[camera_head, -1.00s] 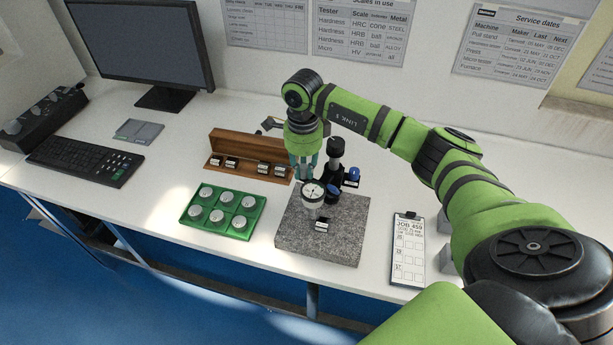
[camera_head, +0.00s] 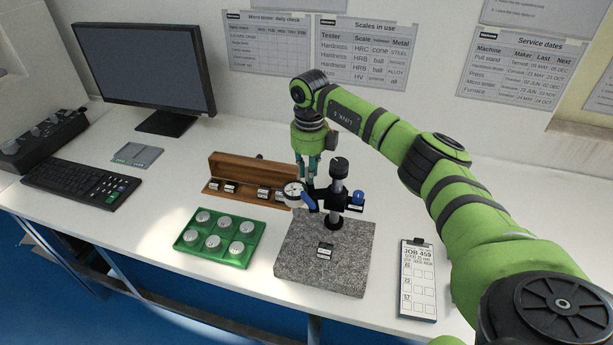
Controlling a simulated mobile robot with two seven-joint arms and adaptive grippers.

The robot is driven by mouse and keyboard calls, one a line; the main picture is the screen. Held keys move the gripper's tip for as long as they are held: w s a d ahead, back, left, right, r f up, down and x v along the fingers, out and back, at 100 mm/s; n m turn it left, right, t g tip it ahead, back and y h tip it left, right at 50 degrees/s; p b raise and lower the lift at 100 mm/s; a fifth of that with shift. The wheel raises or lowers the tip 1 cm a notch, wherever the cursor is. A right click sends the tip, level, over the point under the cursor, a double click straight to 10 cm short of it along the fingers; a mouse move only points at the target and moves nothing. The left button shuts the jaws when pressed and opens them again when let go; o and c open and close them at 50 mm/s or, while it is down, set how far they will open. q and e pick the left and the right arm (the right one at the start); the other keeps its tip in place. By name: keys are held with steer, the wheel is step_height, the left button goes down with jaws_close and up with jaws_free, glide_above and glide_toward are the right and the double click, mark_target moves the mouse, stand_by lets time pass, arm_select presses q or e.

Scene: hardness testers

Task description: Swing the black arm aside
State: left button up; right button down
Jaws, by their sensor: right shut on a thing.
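The black arm (camera_head: 327,200) is held on an upright dark post (camera_head: 338,185) above a grey granite base (camera_head: 310,275). It reaches to the left, with a round white dial gauge (camera_head: 292,193) at its left end and blue knobs on it. The dial hangs out past the base's left edge. My right gripper (camera_head: 308,181) points down from above and is shut on the black arm near the dial; its fingertips partly hide the contact. My left gripper is not in view.
A small labelled block (camera_head: 325,251) sits on the granite, uncovered. A green tray (camera_head: 220,253) of round metal pieces stands to the left. A wooden box (camera_head: 245,170) is behind it. A clipboard (camera_head: 417,280) lies to the right. A keyboard (camera_head: 82,184) and monitor (camera_head: 145,55) are farther left.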

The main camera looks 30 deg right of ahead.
steer(key=shift+w+d+r+m, duration=0.1)
steer(key=shift+w+d+m, duration=0.3)
steer(key=shift+m, duration=0.4)
steer(key=shift+s+d, duration=0.1)
steer(key=c, duration=1.4)
jaws_free()
step_height(320, 180, up, 12)
